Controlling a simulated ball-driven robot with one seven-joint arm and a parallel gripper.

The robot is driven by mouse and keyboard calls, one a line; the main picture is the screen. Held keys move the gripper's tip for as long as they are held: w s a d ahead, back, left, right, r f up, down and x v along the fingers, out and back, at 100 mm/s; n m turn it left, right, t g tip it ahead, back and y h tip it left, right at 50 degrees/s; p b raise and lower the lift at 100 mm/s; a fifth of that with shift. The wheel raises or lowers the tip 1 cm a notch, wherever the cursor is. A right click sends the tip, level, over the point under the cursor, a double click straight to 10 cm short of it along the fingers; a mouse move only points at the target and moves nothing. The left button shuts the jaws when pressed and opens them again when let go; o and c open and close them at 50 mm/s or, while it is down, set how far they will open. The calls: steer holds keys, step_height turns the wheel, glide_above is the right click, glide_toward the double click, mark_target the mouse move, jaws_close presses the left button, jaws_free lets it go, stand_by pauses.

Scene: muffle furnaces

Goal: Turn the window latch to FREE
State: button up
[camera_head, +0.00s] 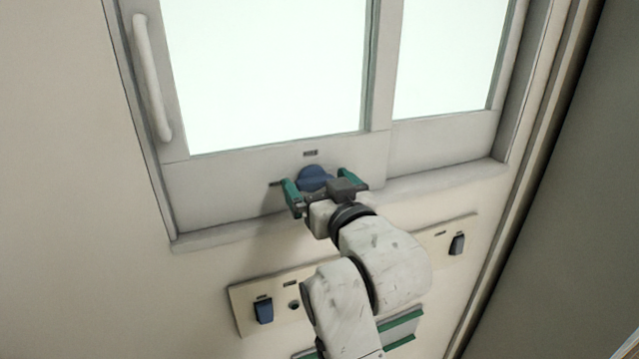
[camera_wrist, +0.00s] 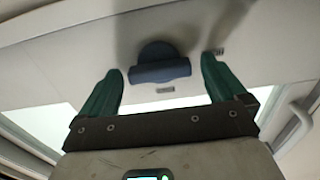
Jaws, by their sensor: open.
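The window latch (camera_head: 313,177) is a dark blue round knob on the lower rail of the window frame. In the wrist view the latch (camera_wrist: 160,66) shows a rounded base with a straight bar across it, lying nearly level in that picture. My gripper (camera_head: 325,186) is open, with a green finger to each side of the latch. In the wrist view my gripper (camera_wrist: 163,72) has its fingertips left and right of the bar, with gaps on both sides. I cannot tell how far the tips are from the latch in depth. The small label markings are too small to read.
A pale vertical handle (camera_head: 152,80) is on the window's left side. Below the sill (camera_head: 215,235) is a panel with a blue switch (camera_head: 263,310), and another blue switch (camera_head: 457,244) is to the right. A grey surface (camera_head: 570,200) stands at the right.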

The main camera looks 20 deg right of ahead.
steer(key=shift+c, duration=0.5)
steer(key=c, duration=1)
steer(key=shift+o, duration=0.2)
steer(key=shift+m, duration=0.4)
steer(key=m+b, duration=0.1)
steer(key=m, duration=0.2)
steer(key=shift+m, duration=0.4)
steer(key=m+b, duration=0.1)
steer(key=m, duration=0.3)
steer(key=shift+d+f+m, duration=0.1)
steer(key=shift+m, duration=0.2)
steer(key=m+b, duration=0.1)
steer(key=m, duration=0.3)
steer(key=shift+f, duration=0.1)
steer(key=m+b, duration=0.1)
steer(key=m, duration=0.3)
steer(key=shift+d+m+b, duration=0.1)
steer(key=shift+m+b, duration=0.2)
steer(key=shift+b, duration=0.1)
